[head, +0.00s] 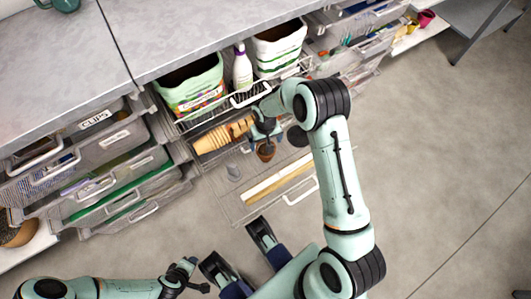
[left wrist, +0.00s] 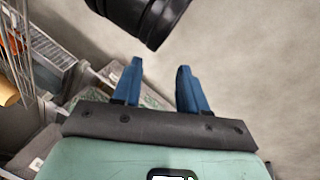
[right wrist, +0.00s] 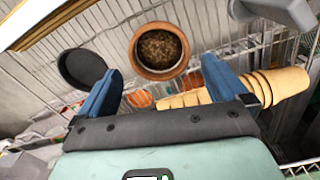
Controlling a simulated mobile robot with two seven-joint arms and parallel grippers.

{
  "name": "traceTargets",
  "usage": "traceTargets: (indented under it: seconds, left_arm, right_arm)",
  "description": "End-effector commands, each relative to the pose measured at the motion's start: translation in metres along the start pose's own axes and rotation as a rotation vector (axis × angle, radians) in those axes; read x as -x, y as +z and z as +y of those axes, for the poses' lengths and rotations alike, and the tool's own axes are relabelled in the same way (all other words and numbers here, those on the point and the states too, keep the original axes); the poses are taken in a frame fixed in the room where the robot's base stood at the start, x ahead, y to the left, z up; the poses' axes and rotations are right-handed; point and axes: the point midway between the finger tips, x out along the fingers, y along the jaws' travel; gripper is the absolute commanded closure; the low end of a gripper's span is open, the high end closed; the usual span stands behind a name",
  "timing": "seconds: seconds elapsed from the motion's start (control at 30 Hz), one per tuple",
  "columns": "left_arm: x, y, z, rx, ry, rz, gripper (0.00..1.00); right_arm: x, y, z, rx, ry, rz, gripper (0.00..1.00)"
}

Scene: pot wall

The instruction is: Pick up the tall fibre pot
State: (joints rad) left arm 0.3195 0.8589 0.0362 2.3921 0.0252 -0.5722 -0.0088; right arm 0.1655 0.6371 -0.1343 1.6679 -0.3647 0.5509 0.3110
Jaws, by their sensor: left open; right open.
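A round pot (right wrist: 158,50) with an orange-brown rim and dark brown, grainy inside stands upright on the wire shelf, seen from above. It also shows in the head view (head: 266,152). It may be the tall fibre pot; I cannot tell its height. My right gripper (head: 265,137) is open above it, and in the right wrist view the pot appears just beyond and between the fingertips. I see no finger touching it. My left gripper (left wrist: 160,68) is open and empty, low at the left, away from the shelf.
A stack of tan nested pots (head: 222,134) lies beside the round pot. A dark round dish (right wrist: 82,68) and a grey object (right wrist: 275,10) flank it. Pale sticks (head: 280,177) lie nearer. Bags (head: 192,88) and a spray bottle (head: 242,68) stand behind on a rack.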

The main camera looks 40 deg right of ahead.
Motion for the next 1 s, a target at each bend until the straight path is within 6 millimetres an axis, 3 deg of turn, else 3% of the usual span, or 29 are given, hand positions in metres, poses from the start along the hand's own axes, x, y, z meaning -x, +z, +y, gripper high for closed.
traceTargets:
  seconds: [0.4,0.63,0.8,1.0]
  left_arm:
    - [-0.019,-0.020,-0.008,0.007,-0.009,0.059,0.57]
    - [-0.019,-0.021,-0.009,0.008,-0.010,0.061,0.57]
    - [-0.019,-0.021,-0.009,0.008,-0.010,0.060,0.57]
    - [-0.019,-0.020,-0.009,0.008,-0.009,0.059,0.57]
  right_arm:
    - [-0.051,0.002,0.001,0.000,0.000,-0.002,0.00]
    - [-0.052,0.002,0.001,0.000,0.000,0.000,0.00]
    - [-0.052,0.002,0.001,0.000,0.000,0.000,0.46]
    - [-0.051,0.002,0.001,0.000,0.000,0.000,0.46]
